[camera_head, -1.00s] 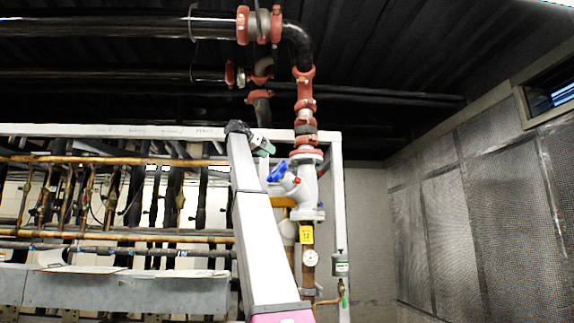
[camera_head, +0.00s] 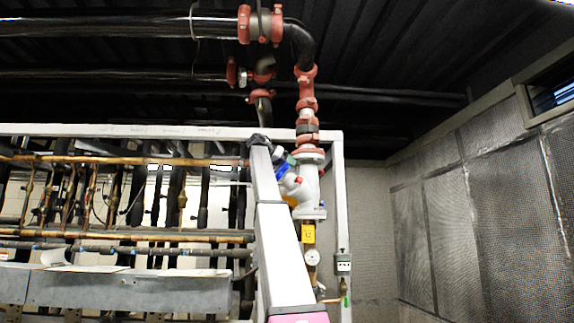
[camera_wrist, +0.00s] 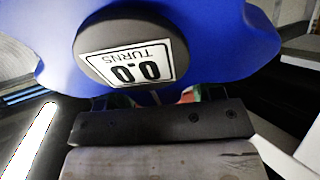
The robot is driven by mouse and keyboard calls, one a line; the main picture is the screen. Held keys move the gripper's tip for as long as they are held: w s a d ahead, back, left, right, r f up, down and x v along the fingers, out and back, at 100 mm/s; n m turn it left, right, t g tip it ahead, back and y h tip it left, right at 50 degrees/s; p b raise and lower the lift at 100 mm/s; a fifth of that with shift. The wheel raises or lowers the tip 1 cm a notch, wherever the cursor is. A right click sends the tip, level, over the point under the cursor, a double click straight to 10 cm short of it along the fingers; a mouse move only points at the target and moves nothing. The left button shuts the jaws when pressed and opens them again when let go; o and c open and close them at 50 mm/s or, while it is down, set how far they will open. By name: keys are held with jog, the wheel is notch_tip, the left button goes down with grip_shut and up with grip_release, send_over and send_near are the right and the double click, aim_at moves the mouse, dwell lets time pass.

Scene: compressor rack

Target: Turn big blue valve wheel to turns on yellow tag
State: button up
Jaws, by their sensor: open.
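The big blue valve wheel (camera_wrist: 215,45) fills the top of the wrist view. Its grey hub carries a white label (camera_wrist: 137,62) that reads "0.0 TURNS", upside down. In the head view the blue wheel (camera_head: 285,171) shows only in part beside the grey valve body, behind my arm. The yellow tag (camera_head: 308,233) hangs on the pipe below the valve; its mark looks like "12" but is too small to be sure. My gripper (camera_wrist: 155,100) is open at the wheel's near edge, its fingers partly hidden under the rim; I cannot tell if they touch it.
A round gauge (camera_head: 312,257) sits below the tag. A white frame post (camera_head: 340,200) stands just right of the valve. Copper and black pipes (camera_head: 120,162) fill the rack on the left. A mesh-panelled wall (camera_head: 450,210) is on the right, with free room before it.

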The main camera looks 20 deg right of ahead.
jog(key=c, duration=0.9)
jog(key=shift+c, duration=0.2)
jog(key=shift+w+n, duration=0.15)
jog(key=shift+n, duration=0.15)
